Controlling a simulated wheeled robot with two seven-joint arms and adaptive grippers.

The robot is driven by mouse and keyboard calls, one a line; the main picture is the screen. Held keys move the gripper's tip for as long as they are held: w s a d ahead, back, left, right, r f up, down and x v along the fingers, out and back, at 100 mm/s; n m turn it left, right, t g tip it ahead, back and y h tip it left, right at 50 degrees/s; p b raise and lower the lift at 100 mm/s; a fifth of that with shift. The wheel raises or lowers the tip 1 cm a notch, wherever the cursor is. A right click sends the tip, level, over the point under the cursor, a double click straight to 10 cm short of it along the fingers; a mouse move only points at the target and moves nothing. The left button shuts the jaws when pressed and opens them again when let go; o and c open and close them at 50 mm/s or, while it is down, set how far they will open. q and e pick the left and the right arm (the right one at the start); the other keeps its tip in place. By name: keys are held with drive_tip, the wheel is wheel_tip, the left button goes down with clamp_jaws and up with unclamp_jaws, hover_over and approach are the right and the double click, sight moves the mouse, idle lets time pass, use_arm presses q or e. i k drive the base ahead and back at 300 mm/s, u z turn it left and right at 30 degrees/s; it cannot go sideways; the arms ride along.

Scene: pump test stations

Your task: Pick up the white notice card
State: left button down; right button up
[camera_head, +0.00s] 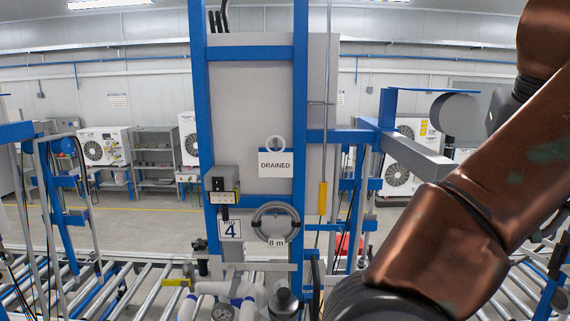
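A white notice card (275,171) printed "DRAINED" hangs upright on the front of the grey panel (250,105) in the blue frame. My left gripper is also out of view. Nothing touches the card.
Below the card are a round grey ring (276,223), an "8 m" label and a "RIG 4" sign (231,229). A grey box (221,185) juts out at left. White pipes (230,290) stand low in front. Roller conveyors (110,290) lie on both sides.

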sight(271, 164)
drive_tip(key=u, duration=0.85)
drive_tip(key=i, duration=1)
